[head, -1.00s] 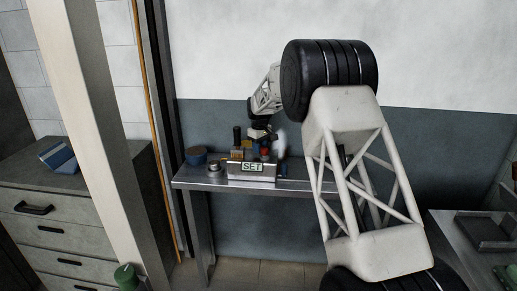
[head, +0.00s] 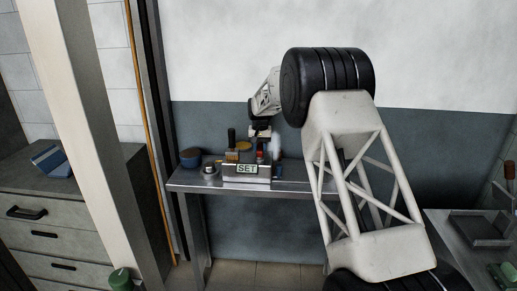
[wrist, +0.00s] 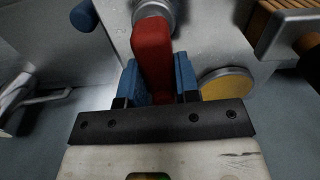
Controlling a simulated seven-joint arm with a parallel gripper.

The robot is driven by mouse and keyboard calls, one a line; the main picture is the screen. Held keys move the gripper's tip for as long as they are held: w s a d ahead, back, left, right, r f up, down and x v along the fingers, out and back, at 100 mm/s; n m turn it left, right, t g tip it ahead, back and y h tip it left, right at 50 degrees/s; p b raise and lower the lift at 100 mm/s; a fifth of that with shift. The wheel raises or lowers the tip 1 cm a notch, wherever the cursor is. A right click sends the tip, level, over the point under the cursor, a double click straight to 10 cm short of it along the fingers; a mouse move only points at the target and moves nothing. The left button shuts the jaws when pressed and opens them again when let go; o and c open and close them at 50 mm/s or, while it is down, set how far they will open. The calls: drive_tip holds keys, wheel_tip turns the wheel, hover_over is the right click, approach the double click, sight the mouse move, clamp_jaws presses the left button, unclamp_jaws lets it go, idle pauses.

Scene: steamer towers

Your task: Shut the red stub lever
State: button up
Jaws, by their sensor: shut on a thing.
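The red stub lever (wrist: 152,50) shows in the wrist view, rising from a round metal pivot (wrist: 155,12) on a grey metal box. My gripper (wrist: 158,78) is shut on it, with a blue finger pad on each side of the red bar. In the head view the lever is a small red spot (head: 260,155) on the unit with the SET sign (head: 247,169), just below my gripper (head: 261,145). The fingers and the lever's lower end are too small there to make out.
A yellow disc (wrist: 226,84) sits right of the lever. A wooden slatted piece (wrist: 285,18) and a blue knob (wrist: 84,16) are close by. On the metal bench (head: 320,187) stand a blue round pot (head: 190,158), a metal knob (head: 209,169) and a dark upright handle (head: 231,137).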

sight(261, 146)
drive_tip(key=shift+d+m, duration=0.15)
drive_tip(key=shift+m, duration=0.35)
drive_tip(key=o, duration=0.9)
drive_tip(key=shift+r, duration=3.95)
